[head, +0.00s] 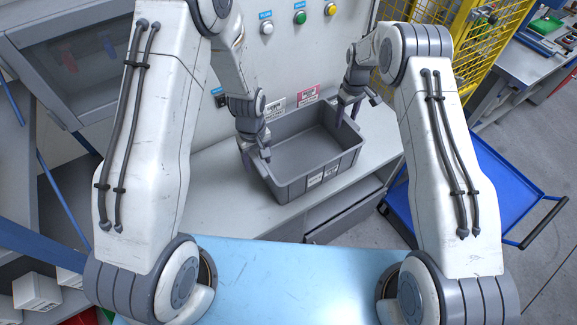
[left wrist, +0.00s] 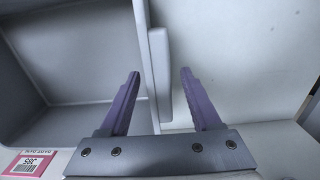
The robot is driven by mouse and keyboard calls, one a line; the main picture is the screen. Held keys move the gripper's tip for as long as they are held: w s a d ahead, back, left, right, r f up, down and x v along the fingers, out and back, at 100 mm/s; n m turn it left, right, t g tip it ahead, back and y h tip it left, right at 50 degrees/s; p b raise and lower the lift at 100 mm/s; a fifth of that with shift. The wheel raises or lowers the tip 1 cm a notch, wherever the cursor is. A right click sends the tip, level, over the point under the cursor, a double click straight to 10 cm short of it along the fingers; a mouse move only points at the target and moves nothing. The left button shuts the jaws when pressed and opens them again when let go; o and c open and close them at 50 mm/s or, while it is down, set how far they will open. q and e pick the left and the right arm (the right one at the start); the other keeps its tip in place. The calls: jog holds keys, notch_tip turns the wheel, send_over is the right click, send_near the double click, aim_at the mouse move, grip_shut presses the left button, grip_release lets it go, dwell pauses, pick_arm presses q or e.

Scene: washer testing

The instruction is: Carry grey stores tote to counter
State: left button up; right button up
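The grey stores tote (head: 335,162) sits upright and empty on the light grey counter (head: 207,205), in front of an upright panel. My left gripper (head: 257,153) is at the tote's left rim. In the left wrist view my left gripper's purple fingers (left wrist: 162,95) are spread, with the tote's rim (left wrist: 160,75) between them and gaps on both sides. My right gripper (head: 349,108) is at the tote's right rim with its fingers apart; whether they touch the rim cannot be told.
The panel behind has white, green and yellow buttons (head: 299,17). A blue cart (head: 480,190) stands at right, beside a yellow mesh guard (head: 480,45). A light blue surface (head: 290,285) lies in front of me. Drawers (head: 345,212) are below the counter.

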jog(key=shift+r, duration=0.15)
pick_arm(q)
notch_tip(320, 180, up, 12)
pick_arm(e)
notch_tip(320, 180, up, 12)
dwell(0.7)
jog(key=shift+a, duration=0.1)
dwell(0.3)
